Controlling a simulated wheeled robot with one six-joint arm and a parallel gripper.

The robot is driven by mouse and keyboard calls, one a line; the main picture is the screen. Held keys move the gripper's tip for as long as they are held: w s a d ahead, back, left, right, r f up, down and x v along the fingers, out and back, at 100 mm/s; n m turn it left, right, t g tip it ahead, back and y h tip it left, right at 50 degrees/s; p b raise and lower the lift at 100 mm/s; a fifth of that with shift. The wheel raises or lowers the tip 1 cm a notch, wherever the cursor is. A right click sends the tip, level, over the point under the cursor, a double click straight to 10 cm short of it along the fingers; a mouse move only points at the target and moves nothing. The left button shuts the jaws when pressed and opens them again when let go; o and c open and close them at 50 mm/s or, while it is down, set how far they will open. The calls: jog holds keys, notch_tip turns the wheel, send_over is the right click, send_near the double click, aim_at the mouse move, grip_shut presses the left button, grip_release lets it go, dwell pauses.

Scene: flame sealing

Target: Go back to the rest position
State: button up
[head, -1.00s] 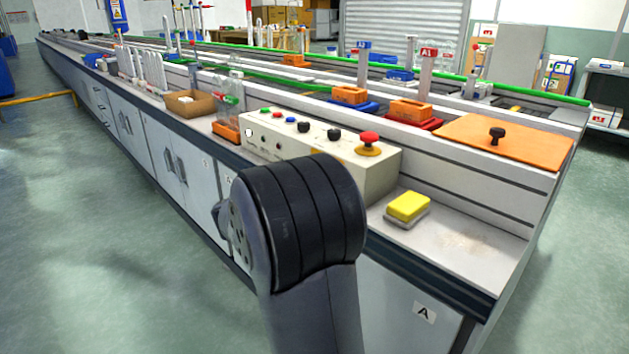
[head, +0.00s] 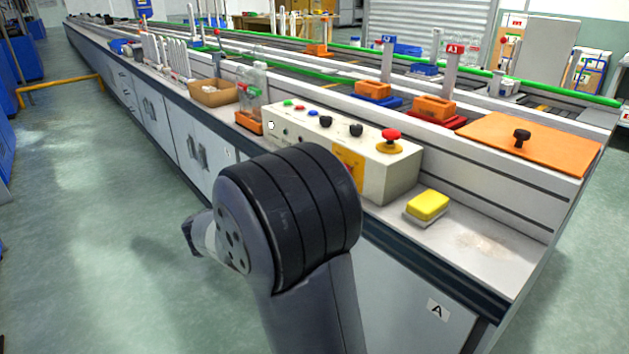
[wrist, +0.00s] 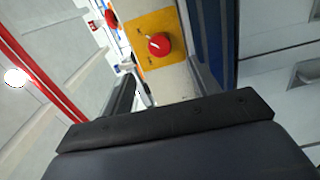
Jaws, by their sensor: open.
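My arm (head: 290,215) rises at the bottom centre of the head view, bent at a large black-banded joint in front of the bench. A lighter part of my arm (head: 203,235) sticks out to the left, over the floor beside the cabinets. My gripper is mostly hidden behind the arm in the head view. In the wrist view, the dark body of my gripper (wrist: 165,118) fills the lower part. It is open, and nothing shows held in it. The bench's control side, with a red button (wrist: 158,44) on a yellow plate, shows beyond it.
The control box (head: 402,172) stands on the bench behind my arm. A yellow sponge (head: 428,206) lies to its right, a cardboard box (head: 213,94) to its left. An orange board (head: 485,140) with a black knob is at the right. The floor (head: 90,220) at left is clear.

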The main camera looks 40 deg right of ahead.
jog(key=shift+a, duration=0.4)
jog(key=shift+d, duration=0.1)
jog(key=d+b, duration=0.2)
jog(key=d, duration=0.8)
jog(key=shift+w+d, duration=0.3)
jog(key=shift+w, duration=0.1)
